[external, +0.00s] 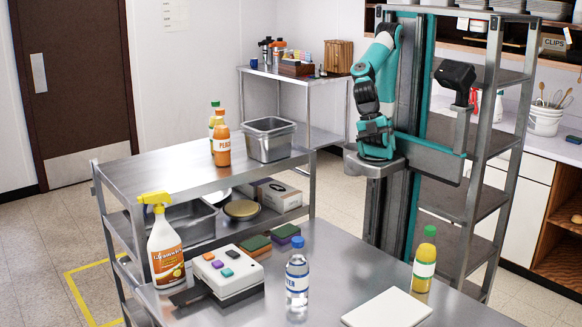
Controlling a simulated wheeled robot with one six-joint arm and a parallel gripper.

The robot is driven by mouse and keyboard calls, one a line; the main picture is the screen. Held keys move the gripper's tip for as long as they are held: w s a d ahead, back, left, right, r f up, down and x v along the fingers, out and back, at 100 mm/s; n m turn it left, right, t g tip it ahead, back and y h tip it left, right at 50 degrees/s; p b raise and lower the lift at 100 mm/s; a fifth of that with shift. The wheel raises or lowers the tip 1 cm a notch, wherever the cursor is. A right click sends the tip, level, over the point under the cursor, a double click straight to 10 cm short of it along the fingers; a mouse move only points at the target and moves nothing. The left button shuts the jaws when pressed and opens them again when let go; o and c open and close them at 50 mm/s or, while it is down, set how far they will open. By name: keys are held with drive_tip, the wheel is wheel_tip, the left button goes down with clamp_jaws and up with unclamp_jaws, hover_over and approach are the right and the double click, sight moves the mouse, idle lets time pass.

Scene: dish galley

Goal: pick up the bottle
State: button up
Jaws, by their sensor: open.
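Several bottles are in view, and the frame does not single one out. A clear water bottle (297,278) with a blue cap stands upright on the front steel table. A yellow-orange bottle (424,262) with a green cap stands upright at that table's right. A white spray bottle (165,247) with a yellow head stands at the front left. My gripper (374,130) is by my folded arm, beyond the front table, open and away from all bottles.
The front steel table (335,258) also holds a white button box (228,274), sponges (256,245) and a white board (387,309). A steel pan (270,139) stands on the cart (165,172). A shelf rack (478,200) stands to the right.

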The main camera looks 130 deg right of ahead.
drive_tip(key=w+a+f+m+y+b, duration=0.25)
drive_tip(key=a+f+b, duration=0.25)
drive_tip(key=f+b, duration=0.25)
drive_tip(key=m+y+b, duration=1.1)
drive_tip(key=m+b, duration=1)
drive_tip(key=b, duration=0.5)
approach(433, 266)
drive_tip(key=shift+s+d+f+t+h, duration=0.15)
drive_tip(key=shift+s+d+t+h, duration=0.25)
drive_tip(key=shift+s, duration=0.45)
drive_tip(key=shift+w+a+f+m+y+b, duration=0.1)
drive_tip(key=shift+w+m+y+b, duration=0.1)
drive_tip(key=shift+m+y+b, duration=0.25)
drive_tip(key=shift+w+a+f+m+y+b, duration=0.1)
drive_tip(key=shift+w+f+m+b, duration=0.15)
drive_tip(key=shift+m, duration=0.35)
drive_tip(key=shift+a+r, duration=0.2)
drive_tip(key=shift+a, duration=0.05)
drive_tip(key=a, duration=0.7)
drive_tip(key=shift+w, duration=0.2)
drive_tip(key=c, duration=1.3)
drive_tip(key=shift+r, duration=0.2)
drive_tip(key=shift+c, duration=0.3)
